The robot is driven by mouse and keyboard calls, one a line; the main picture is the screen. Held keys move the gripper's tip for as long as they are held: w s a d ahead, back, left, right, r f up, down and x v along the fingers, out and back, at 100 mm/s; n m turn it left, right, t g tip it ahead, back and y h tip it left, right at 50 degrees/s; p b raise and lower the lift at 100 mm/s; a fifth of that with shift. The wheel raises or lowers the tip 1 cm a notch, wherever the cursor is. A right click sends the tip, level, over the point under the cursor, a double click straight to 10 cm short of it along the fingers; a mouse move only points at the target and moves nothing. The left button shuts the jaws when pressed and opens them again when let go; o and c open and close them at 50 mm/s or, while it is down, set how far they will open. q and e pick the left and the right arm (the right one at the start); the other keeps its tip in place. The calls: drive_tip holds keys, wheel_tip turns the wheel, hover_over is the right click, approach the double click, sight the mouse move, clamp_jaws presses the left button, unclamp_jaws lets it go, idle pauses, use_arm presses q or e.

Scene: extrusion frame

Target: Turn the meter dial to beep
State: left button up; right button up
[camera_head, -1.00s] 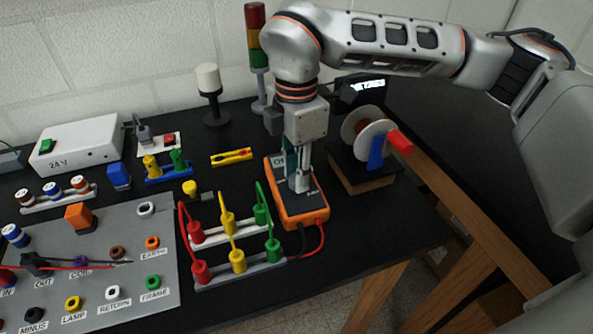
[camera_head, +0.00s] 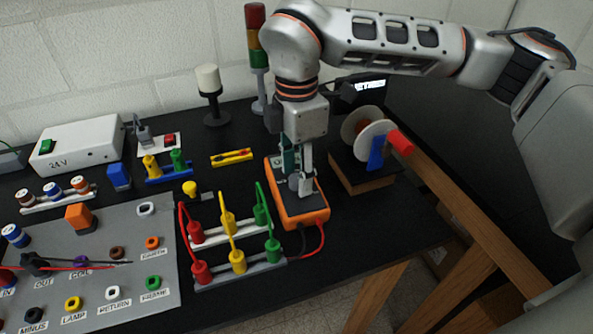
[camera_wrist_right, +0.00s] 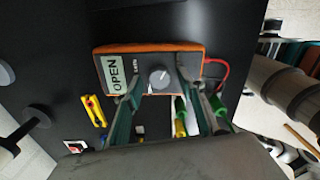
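The meter (camera_head: 313,218) is an orange box with a dark face on the black table; it also shows in the right wrist view (camera_wrist_right: 197,59). Its round grey dial (camera_wrist_right: 160,78) carries a pale pointer mark. Its pale display (camera_wrist_right: 115,75) reads OPEN. My right gripper (camera_head: 299,183) comes down over the meter from above. Its fingers are open, one on each side of the dial, with gaps between them and the dial in the right wrist view (camera_wrist_right: 162,90). In the head view the gripper hides much of the meter's face. My left gripper is not in view.
Red, yellow and green plugs with leads (camera_head: 237,262) stand close to the meter's left. A reel on a wooden base (camera_head: 363,182) stands to its right. Red and black leads (camera_head: 321,240) leave the meter's front. A stack light (camera_head: 256,40) stands behind.

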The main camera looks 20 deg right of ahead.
sight(297, 178)
wheel_tip(297, 178, up, 12)
idle(0.4)
drive_tip(key=shift+f, duration=0.15)
